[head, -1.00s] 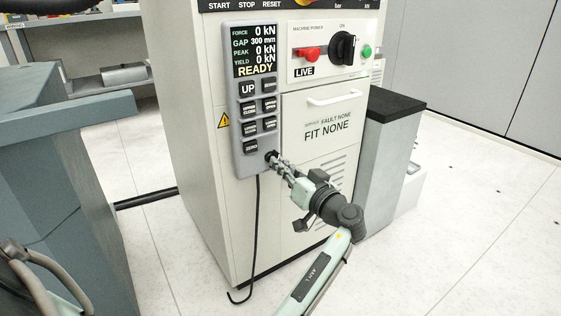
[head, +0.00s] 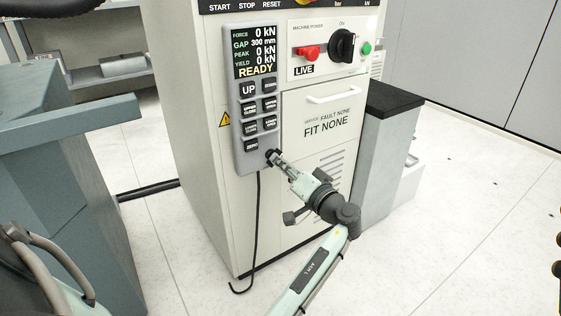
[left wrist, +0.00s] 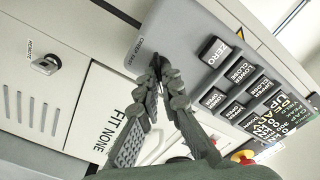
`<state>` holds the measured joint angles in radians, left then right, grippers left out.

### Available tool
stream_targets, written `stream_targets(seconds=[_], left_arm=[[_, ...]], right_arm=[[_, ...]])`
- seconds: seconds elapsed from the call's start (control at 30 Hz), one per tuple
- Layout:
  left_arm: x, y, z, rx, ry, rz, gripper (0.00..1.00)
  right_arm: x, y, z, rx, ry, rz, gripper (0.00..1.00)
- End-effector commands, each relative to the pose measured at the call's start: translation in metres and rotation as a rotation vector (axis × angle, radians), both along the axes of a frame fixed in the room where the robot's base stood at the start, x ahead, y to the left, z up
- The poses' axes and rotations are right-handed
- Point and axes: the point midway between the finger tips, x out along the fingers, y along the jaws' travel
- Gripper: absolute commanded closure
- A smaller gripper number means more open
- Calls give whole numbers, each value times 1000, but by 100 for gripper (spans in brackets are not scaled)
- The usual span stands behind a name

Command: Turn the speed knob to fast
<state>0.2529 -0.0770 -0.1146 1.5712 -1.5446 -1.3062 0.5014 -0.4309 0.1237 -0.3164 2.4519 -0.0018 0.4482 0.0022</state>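The speed knob (left wrist: 157,63) is a small dark knob at the lower end of the grey control pendant (head: 237,147), with a small printed label beside it in the left wrist view. My left gripper (head: 273,157) reaches the knob from the lower right in the head view. In the left wrist view its fingertips (left wrist: 163,72) come together on the two sides of the knob and look shut on it. The fingers hide most of the knob, so its pointer cannot be read. My right gripper is not in view.
Above the knob are several dark buttons, with ZERO (left wrist: 215,51) nearest, and a display (head: 254,52) reading READY. A black cable (head: 256,225) hangs below the pendant. The red switch (head: 308,52) and black power knob (head: 342,46) are higher up. A grey bench (head: 70,130) stands left.

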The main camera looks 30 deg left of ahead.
Motion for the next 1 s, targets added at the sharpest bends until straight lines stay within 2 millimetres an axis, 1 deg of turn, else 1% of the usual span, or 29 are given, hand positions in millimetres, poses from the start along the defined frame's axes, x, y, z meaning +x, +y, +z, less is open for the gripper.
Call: stream_targets(seconds=[0.3,0.33,0.4,0.5,0.73,0.83,0.93,1.0], left_arm=[[0,1,0,3,3,1,100],[0,1,0,3,3,1,93],[0,1,0,3,2,1,84],[0,1,0,2,2,0,74],[0,0,0,2,0,0,74],[0,0,-1,-7,-22,0,74],[0,0,-4,-37,-94,0,74],[0,0,-5,-74,-182,0,74]], right_arm=[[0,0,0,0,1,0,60],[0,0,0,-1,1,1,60],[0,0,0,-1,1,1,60],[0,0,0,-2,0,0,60],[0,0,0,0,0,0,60],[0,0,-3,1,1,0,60],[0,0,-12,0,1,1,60],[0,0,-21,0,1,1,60]])
